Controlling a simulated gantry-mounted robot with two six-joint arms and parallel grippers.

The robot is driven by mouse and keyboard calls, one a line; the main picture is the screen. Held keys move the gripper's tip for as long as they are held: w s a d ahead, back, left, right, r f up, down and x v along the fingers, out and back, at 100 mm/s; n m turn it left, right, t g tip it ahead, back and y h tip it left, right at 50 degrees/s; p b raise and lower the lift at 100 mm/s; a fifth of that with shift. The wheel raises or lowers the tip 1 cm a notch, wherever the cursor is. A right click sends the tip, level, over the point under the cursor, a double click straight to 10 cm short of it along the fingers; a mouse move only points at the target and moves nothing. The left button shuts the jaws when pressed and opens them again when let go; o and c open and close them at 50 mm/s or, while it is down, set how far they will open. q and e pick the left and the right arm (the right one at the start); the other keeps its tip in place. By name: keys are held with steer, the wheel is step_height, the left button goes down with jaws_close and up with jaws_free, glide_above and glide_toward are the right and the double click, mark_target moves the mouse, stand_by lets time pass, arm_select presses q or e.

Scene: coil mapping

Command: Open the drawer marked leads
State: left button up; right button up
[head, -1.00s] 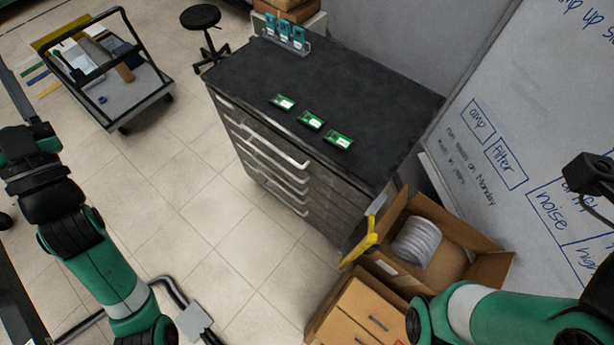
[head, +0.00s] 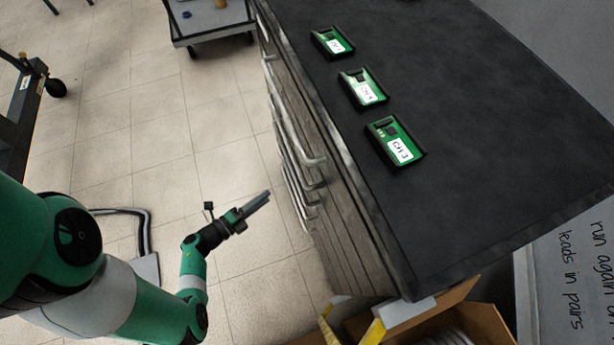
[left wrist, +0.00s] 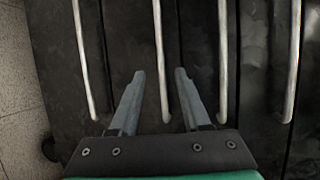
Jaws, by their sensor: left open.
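The drawer cabinet (head: 355,230) has a dark top and a stack of drawers with long metal bar handles (head: 316,160). No drawer label can be read, so I cannot tell which drawer is marked leads. The drawers look closed. My left gripper (head: 268,197) is open and empty, in front of the lower drawers, with its fingers pointing at the cabinet and a gap left to it. In the left wrist view several handles run up the picture, and one handle (left wrist: 160,55) lines up between the open fingertips (left wrist: 160,75). My right gripper is out of view.
Several green boards, one of them here (head: 397,146), lie in dark holders on the cabinet top. An open cardboard box (head: 470,318) stands at the cabinet's near end, beside a whiteboard (head: 570,270). A cart (head: 212,22) stands behind.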

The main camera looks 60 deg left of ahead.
arm_select(q)
steer(key=b+x, duration=0.4)
steer(key=x, duration=0.7)
steer(key=shift+a+b, duration=0.2)
steer(key=shift+b, duration=0.1)
jaws_close()
stand_by(1.1)
